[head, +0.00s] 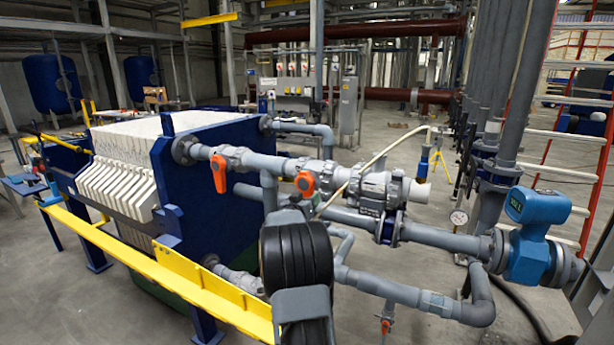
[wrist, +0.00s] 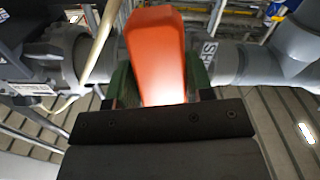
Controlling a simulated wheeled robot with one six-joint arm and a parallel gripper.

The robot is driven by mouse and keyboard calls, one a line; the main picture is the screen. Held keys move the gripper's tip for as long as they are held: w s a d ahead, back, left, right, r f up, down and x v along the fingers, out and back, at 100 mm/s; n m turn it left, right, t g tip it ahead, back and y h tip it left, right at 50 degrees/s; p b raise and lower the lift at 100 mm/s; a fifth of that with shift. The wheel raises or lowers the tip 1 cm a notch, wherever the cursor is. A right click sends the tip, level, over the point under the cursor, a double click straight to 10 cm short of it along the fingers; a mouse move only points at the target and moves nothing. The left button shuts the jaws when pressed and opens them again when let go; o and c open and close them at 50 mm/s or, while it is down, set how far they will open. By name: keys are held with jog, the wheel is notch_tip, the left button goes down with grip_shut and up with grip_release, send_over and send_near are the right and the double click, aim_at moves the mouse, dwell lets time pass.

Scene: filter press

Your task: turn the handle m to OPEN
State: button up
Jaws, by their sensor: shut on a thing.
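My gripper (wrist: 160,95) is shut on an orange valve handle (wrist: 157,50). In the wrist view the handle's wide face points at the camera, with a green finger pad on each side of it. Another orange handle (head: 219,173) hangs further left on the same pipe. I cannot read a letter or an OPEN mark.
A blue press end plate (head: 210,190) stands behind the pipes. A yellow rail (head: 160,265) runs at lower left. A pale hose (head: 365,165) crosses the pipes. A blue flowmeter (head: 535,225) is at the right. A low orange handle (head: 386,326) is near the floor.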

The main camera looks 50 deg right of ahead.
jog(key=shift+s+d+r+n+p, duration=0.15)
jog(key=shift+s+r+n+p, duration=0.2)
jog(key=shift+n+p, duration=0.2)
jog(key=shift+s+r+n+p, duration=0.35)
jog(key=shift+n+p, duration=0.3)
jog(key=shift+p, duration=0.3)
jog(key=shift+s+d+r+n+p, duration=0.15)
jog(key=shift+s+n+p, duration=0.2)
jog(key=shift+n+p, duration=0.55)
jog(key=n, duration=0.1)
jog(key=s+r+n, duration=0.1)
jog(key=n, duration=0.1)
jog(key=shift+s+d+r+n, duration=0.1)
jog(key=shift+s+d+n, duration=0.1)
jog(key=shift+n, duration=0.1)
jog(key=r+n, duration=0.1)
jog(key=n, duration=0.1)
jog(key=s+r+n, duration=0.1)
jog(key=n, duration=0.1)
jog(key=shift+d, duration=0.1)
notch_tip(320, 180, up, 2)
jog(key=n, duration=0.4)
jog(key=shift+s+r+n, duration=0.1)
jog(key=shift+n, duration=0.2)
jog(key=o, duration=0.9)
jog(key=shift+o, duration=0.7)
jog(key=shift+f, duration=0.25)
